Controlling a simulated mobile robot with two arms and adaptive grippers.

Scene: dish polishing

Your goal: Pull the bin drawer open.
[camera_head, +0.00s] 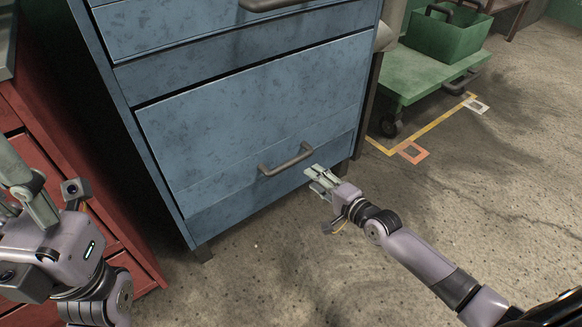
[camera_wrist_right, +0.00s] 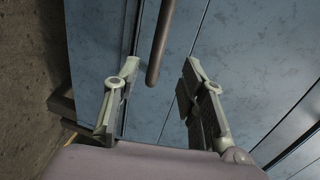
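The bin drawer (camera_head: 250,115) is the large lower front of the blue cabinet and looks shut. Its grey bar handle (camera_head: 287,160) runs across its lower part. My right gripper (camera_head: 314,178) is just right of and below the handle's right end. In the right wrist view the right gripper (camera_wrist_right: 160,95) is open, and the handle (camera_wrist_right: 160,40) ends between and ahead of its fingertips; no contact is clear. My left gripper (camera_head: 20,190) is at the left edge, away from the cabinet, partly cut off by the frame.
Another drawer (camera_head: 200,25) with its own handle sits above. A red cabinet (camera_head: 75,190) stands at the left. A green cart (camera_head: 430,75) carrying a green box (camera_head: 445,35) stands at the back right. The concrete floor (camera_head: 480,190) in front is clear.

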